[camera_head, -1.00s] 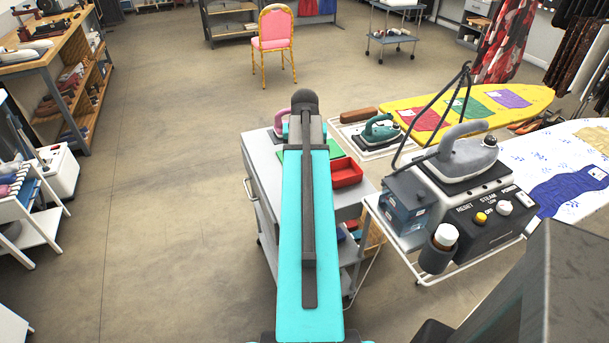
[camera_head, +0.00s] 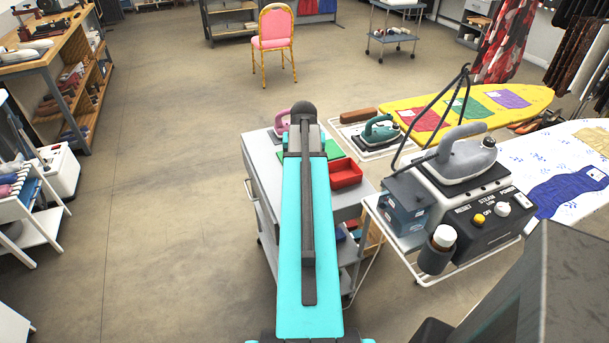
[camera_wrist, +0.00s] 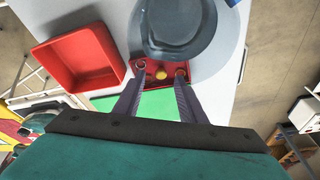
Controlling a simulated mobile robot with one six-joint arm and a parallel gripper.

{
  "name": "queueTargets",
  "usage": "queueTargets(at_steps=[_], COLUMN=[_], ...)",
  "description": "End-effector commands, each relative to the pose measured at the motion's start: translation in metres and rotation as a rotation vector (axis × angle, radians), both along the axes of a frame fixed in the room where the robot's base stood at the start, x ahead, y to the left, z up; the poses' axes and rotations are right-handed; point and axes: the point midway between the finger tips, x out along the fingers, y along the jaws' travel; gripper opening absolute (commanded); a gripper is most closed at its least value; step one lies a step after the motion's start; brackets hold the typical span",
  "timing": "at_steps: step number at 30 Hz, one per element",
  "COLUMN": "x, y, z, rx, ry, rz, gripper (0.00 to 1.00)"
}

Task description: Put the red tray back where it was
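A red open-topped tray (camera_head: 345,173) stands on the grey cart (camera_head: 346,197), just right of my arm. In the wrist view the red tray (camera_wrist: 78,61) is at the left and looks empty. My gripper (camera_wrist: 161,74) is open, its two fingers spread, and it sits to the right of the tray, apart from it. Between and beyond the fingertips is a small red panel (camera_wrist: 169,80) with a yellow knob-like spot, at the edge of a dark grey round object (camera_wrist: 176,25). Whether the fingers touch the panel I cannot tell. My arm hides the gripper in the head view.
A green patch (camera_wrist: 137,104) lies on the cart top below the fingers. A pink iron (camera_head: 282,119) stands at the cart's far left corner. A steam station (camera_head: 452,195) and a teal iron (camera_head: 381,128) are to the right. Floor at the left is open.

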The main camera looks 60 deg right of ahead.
Motion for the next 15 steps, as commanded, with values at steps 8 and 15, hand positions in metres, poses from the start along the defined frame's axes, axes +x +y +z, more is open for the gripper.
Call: queueTargets(at_steps=[8, 15], x=[0.003, 0.004], y=[-0.005, -0.006], z=[-0.022, -0.027], rx=[0.001, 0.0], ry=[0.001, 0.0], rz=[0.0, 0.0], gripper=[0.37, 0.37])
